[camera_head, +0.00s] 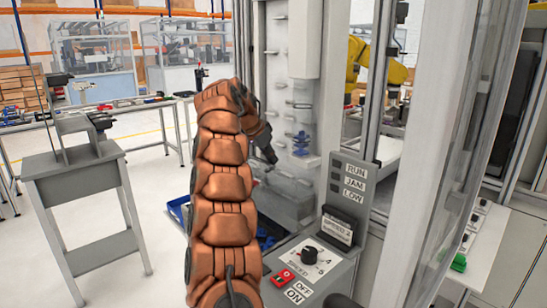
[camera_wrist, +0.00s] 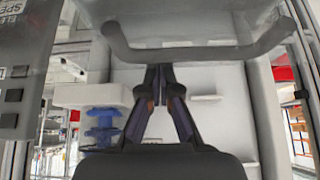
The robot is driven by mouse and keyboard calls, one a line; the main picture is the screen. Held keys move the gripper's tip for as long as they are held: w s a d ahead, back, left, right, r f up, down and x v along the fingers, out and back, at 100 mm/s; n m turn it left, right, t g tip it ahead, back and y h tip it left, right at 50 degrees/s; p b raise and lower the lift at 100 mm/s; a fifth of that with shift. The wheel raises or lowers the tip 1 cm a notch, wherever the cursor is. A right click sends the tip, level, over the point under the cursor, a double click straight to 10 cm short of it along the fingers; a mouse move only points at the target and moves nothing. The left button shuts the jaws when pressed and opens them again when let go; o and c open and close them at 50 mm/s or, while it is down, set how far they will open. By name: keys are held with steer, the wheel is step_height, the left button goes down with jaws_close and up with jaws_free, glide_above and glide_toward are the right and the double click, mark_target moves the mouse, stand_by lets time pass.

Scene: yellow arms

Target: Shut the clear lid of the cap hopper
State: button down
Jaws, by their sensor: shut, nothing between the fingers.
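The cap hopper's clear plastic (camera_head: 288,198) shows at the machine's front, partly hidden behind my arm. In the wrist view a grey bar handle (camera_wrist: 200,53) with bent ends crosses the top, on what looks like the clear lid. The lid's exact angle is hard to tell. My gripper (camera_head: 272,158) is at the end of my copper arm, in front of the machine. In the wrist view my gripper (camera_wrist: 159,72) has its fingertips together and empty, just below the bar in the picture. I cannot tell whether they touch it.
A control panel with a knob (camera_head: 310,252) and a red switch (camera_head: 283,277) stands right of my arm. A label post (camera_head: 347,190) rises behind it. Blue parts (camera_head: 302,143) show beyond my gripper. A grey stand (camera_head: 75,165) is at left, with open floor between.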

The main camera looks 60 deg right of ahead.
steer(key=shift+a+f+b, duration=0.15)
steer(key=shift+a+b, duration=0.15)
steer(key=shift+b, duration=0.85)
